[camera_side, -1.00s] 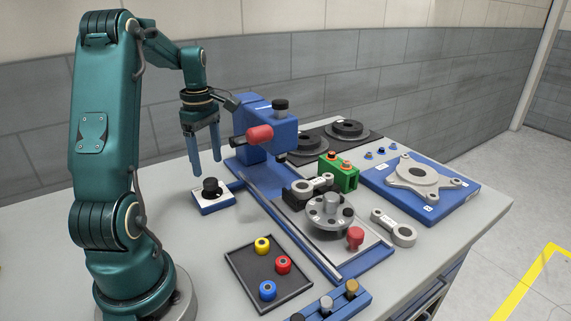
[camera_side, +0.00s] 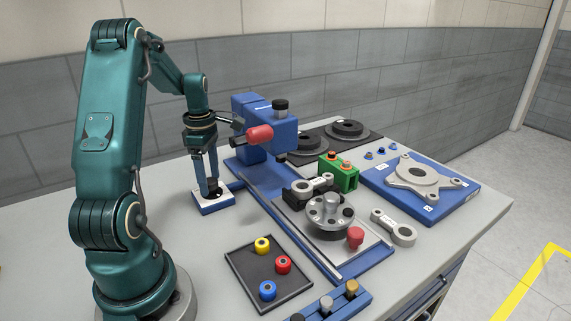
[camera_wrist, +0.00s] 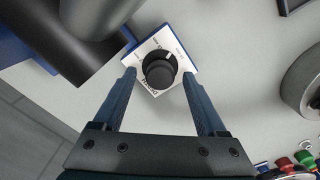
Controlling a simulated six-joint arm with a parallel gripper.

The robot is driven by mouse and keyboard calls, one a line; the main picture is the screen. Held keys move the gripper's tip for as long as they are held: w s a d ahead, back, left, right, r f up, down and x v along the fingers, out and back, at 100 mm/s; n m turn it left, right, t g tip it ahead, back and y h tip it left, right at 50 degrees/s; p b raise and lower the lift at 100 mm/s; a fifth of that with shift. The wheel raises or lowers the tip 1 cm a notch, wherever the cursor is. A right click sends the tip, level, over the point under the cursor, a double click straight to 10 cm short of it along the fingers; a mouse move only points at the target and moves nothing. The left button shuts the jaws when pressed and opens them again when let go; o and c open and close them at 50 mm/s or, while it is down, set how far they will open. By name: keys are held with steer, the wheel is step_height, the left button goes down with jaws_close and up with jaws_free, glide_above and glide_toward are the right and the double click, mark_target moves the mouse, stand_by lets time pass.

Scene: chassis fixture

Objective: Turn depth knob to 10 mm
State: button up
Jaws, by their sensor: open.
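The black depth knob (camera_wrist: 159,71) stands on a white-faced plate (camera_wrist: 179,58) with a blue base, and it has a light pointer mark near its top edge in the wrist view. The printed markings around it are too small to read. In the side view the blue-based knob box (camera_side: 216,205) sits on the table below my gripper (camera_side: 209,192), which points straight down and partly hides the knob. In the wrist view my gripper (camera_wrist: 160,82) is open, with one blue finger on each side of the knob and gaps visible. I cannot tell whether the fingertips touch the plate.
A dark tray (camera_side: 268,285) with coloured rings lies in front. A round chuck (camera_side: 331,213) sits to the right. Free table lies between the tray and knob box.

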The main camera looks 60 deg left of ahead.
mark_target(210, 180)
steer(key=shift+f, duration=0.1)
jaws_close()
steer(key=shift+m, duration=2.3)
jaws_free()
steer(key=shift+r, duration=2.65)
